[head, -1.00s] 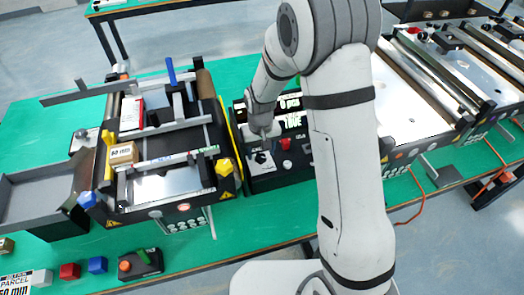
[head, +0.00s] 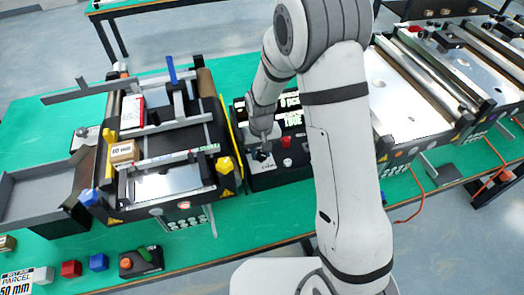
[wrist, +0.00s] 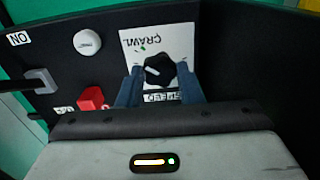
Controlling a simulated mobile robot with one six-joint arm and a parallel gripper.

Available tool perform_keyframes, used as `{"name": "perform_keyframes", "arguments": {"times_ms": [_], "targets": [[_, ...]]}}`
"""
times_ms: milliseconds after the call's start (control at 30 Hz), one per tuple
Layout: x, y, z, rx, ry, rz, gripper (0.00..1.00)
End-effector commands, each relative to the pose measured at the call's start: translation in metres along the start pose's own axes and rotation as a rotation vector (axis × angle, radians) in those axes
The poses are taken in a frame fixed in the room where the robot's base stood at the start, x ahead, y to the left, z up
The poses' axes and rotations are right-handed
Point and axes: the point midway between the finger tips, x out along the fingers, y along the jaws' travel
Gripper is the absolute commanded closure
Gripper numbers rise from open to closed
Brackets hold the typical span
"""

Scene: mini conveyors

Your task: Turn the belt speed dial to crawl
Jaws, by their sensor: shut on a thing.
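The speed dial (wrist: 159,71) is a black knob with a white pointer mark on a white plate (wrist: 180,38). In the wrist view the plate reads CRAWL near its top, with a small green mark beside the word, and SPEED below the knob. The pointer mark is left of the knob's middle, not on the green mark. My gripper (wrist: 158,82) is shut on the dial, one blue-grey finger on each side. In the head view my gripper (head: 262,146) reaches down to the dial on the black control box (head: 270,180) and partly hides it.
A red button (wrist: 91,98), a white round button (wrist: 87,42) and a grey switch lever (wrist: 40,80) sit close to the dial. A mini conveyor (head: 165,185) stands left of the box, and another (head: 410,105) right. Coloured blocks lie at the front left.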

Motion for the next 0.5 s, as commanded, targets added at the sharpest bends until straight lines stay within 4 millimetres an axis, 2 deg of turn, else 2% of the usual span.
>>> {"name": "perform_keyframes", "arguments": {"times_ms": [300,500], "targets": [[0.001,0.0003,-0.0003,0.121,0.001,0.0,0.9],[-0.0005,0.0004,-0.0002,0.136,0.0,0.0,0.9]]}}
